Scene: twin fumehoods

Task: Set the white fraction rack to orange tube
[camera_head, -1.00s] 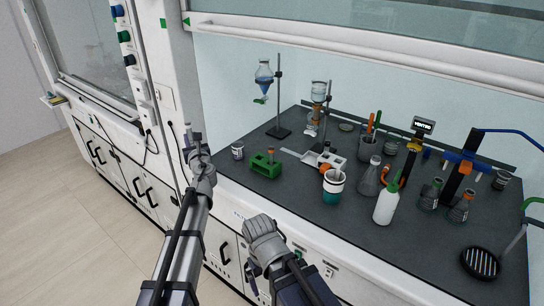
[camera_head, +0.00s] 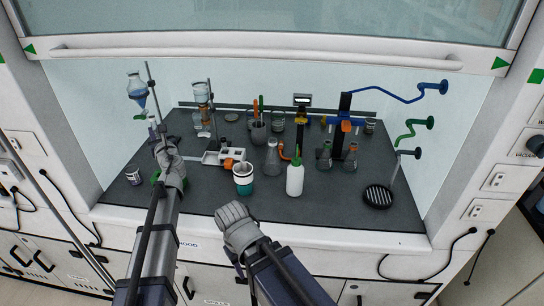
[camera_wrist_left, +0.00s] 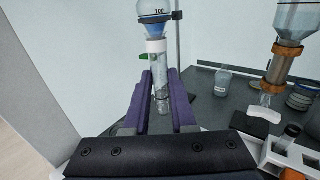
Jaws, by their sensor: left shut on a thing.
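The white fraction rack (camera_head: 212,157) stands left of centre on the dark bench, with an orange piece (camera_head: 229,164) at its right end. In the left wrist view the rack (camera_wrist_left: 283,153) is at the lower right, with a dark-topped tube in it. My left gripper (camera_head: 157,138) is raised over the left part of the bench, left of the rack. In the left wrist view its purple fingers (camera_wrist_left: 160,100) are shut on a clear upright tube (camera_wrist_left: 161,78).
A separatory funnel with blue liquid (camera_head: 137,90) hangs on a stand behind my left gripper. A green rack (camera_head: 155,178) is mostly hidden by my left arm. A teal-based cup (camera_head: 243,185) and a white bottle (camera_head: 294,179) stand right of the white rack.

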